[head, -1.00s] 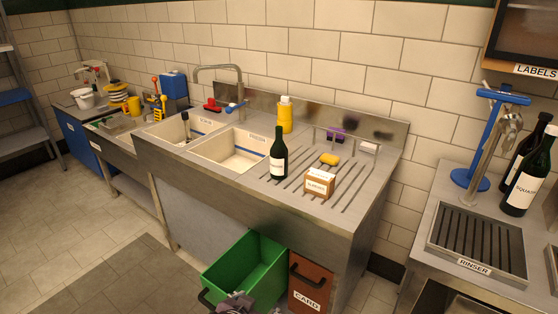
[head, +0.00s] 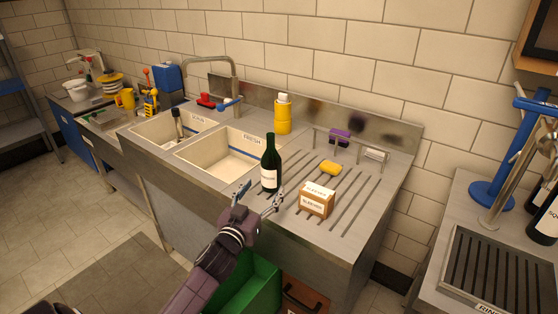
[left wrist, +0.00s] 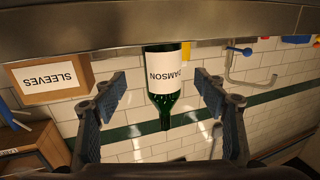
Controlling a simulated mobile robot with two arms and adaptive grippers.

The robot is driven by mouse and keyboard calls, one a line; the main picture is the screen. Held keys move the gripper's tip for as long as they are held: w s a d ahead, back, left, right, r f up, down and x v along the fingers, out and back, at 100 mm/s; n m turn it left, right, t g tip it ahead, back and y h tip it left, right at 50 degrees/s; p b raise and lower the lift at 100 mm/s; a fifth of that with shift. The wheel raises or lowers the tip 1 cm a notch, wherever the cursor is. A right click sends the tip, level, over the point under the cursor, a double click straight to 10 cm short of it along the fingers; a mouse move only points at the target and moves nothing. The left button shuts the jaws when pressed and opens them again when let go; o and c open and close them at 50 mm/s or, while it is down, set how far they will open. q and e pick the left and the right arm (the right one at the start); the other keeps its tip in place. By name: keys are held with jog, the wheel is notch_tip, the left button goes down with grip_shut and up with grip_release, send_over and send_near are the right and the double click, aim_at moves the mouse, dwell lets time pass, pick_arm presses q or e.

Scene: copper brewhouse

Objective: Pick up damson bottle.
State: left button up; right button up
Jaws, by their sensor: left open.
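The damson bottle (head: 270,160) is dark green with a white label and stands upright on the ribbed steel drainer, right of the sinks. In the left wrist view, which is upside down, the bottle (left wrist: 164,78) shows its DAMSON label between the two fingers. My left gripper (head: 260,194) is open at the drainer's front edge, just in front of the bottle. The open fingers also show in the left wrist view (left wrist: 164,92), spread on either side of the bottle with gaps. My right gripper is not in view.
A sleeves box (head: 316,203) stands close to the right of the bottle. The fresh sink (head: 226,158) lies to the left. A green crate (head: 252,285) is below the front edge.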

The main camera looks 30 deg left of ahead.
aim_at(268, 177)
pick_arm(q)
jog(key=shift+w+a+r, duration=0.15)
jog(key=shift+w, duration=0.3)
jog(key=shift+w+r, duration=0.1)
jog(key=shift+w, duration=0.25)
jog(key=w, duration=0.2)
jog(key=w+a, duration=0.1)
jog(key=shift+r+p, duration=0.35)
jog(key=shift+p, duration=0.05)
jog(key=x, duration=0.3)
jog(key=shift+w+a+f, duration=0.1)
jog(key=shift+w+f, duration=0.05)
jog(key=c, duration=1.5)
jog(key=shift+c, duration=0.2)
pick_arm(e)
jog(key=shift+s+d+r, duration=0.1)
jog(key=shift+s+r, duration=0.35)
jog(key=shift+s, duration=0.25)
pick_arm(q)
jog(key=shift+r, duration=0.2)
